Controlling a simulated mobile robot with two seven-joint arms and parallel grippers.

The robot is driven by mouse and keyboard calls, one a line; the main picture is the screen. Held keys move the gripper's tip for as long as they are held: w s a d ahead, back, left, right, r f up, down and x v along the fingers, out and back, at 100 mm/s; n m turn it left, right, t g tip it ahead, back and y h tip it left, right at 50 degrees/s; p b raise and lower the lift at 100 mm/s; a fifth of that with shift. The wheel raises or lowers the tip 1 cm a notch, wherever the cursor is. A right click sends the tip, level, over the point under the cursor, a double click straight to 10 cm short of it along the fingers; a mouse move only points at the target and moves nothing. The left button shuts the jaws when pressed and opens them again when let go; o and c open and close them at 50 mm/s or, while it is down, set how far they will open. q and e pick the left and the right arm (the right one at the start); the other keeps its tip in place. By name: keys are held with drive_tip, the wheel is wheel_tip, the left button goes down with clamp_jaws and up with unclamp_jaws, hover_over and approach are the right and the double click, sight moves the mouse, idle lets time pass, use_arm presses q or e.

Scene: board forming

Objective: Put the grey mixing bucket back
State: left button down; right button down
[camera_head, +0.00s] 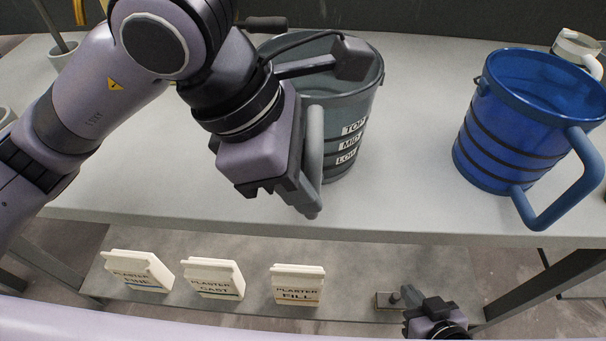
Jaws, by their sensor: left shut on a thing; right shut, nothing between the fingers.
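The grey mixing bucket (362,112) is at the upper middle of the head view, upright, with TOP, MID and LOW labels on its side. My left gripper (308,185) is shut on the bucket's grey handle (314,140), at the bucket's front left. My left arm hides part of the bucket's left side and rim. I cannot tell whether its base touches the grey tabletop (420,185). My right gripper (408,296) is low at the bottom right, below the table's front edge, shut and empty.
A blue bucket (510,120) with a large handle stands to the right on the table. A white jug (577,45) is behind it. Plaster boxes labelled FINE (138,271), CAST (213,278) and FILL (298,284) stand on the lower shelf. The tabletop between the buckets is clear.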

use_arm(q)
drive_tip(key=shift+f+b, duration=0.2)
drive_tip(key=shift+b, duration=0.15)
drive_tip(key=c, duration=1)
unclamp_jaws()
drive_tip(key=shift+o, duration=0.9)
drive_tip(key=shift+f, duration=0.15)
drive_tip(key=shift+o, duration=1.3)
drive_tip(key=v, duration=0.7)
drive_tip(key=shift+s, duration=0.1)
